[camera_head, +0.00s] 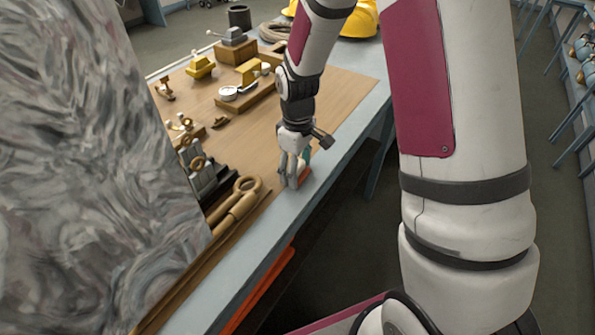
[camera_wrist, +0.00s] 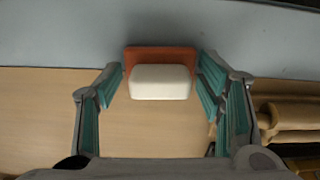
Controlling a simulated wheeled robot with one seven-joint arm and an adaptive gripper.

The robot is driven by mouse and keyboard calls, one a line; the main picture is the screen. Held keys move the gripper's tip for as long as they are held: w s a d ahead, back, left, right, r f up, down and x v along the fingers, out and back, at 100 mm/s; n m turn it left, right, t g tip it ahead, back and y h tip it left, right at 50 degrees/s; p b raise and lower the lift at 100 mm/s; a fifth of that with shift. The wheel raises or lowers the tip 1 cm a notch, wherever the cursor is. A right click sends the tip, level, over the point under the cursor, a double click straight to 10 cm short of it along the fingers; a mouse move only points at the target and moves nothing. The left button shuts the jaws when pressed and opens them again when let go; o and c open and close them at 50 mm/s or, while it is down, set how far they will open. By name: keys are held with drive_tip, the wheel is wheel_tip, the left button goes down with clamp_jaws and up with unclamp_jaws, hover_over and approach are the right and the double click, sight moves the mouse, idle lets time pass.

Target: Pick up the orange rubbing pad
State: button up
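The orange rubbing pad (camera_wrist: 160,53) shows in the wrist view as an orange plate with a white block on its near side. It is at the border between the wooden board and the grey table edge. My gripper (camera_wrist: 161,82) has its teal-lined fingers apart, one on each side of the pad, with the tips very close to its sides. Whether they touch it is unclear. In the head view my gripper (camera_head: 294,172) points down at the table's edge, and a sliver of the orange pad (camera_head: 304,173) shows beside the fingers, which hide the rest.
Wooden tool handles (camera_head: 234,208) lie left of the gripper, close by. Yellow and metal tools (camera_head: 200,68) stand further back on the wooden board (camera_head: 345,90). Yellow helmets (camera_head: 360,20) are at the far end. A large grey marbled surface (camera_head: 80,170) fills the left.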

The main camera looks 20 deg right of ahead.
sight(299, 168)
drive_tip(key=c, duration=0.7)
drive_tip(key=shift+o, duration=0.2)
drive_tip(key=shift+r, duration=0.15)
drive_tip(key=shift+r, duration=0.5)
wheel_tip(299, 168, up, 2)
drive_tip(key=shift+r+b, duration=0.1)
drive_tip(key=shift+b, duration=0.2)
drive_tip(key=shift+s+r, duration=0.1)
drive_tip(key=shift+s, duration=0.55)
drive_tip(key=s+r, duration=0.1)
drive_tip(key=s, duration=1.3)
drive_tip(key=shift+s+d+r+p, duration=0.2)
drive_tip(key=shift+s+d+p, duration=0.1)
drive_tip(key=shift+s, duration=0.1)
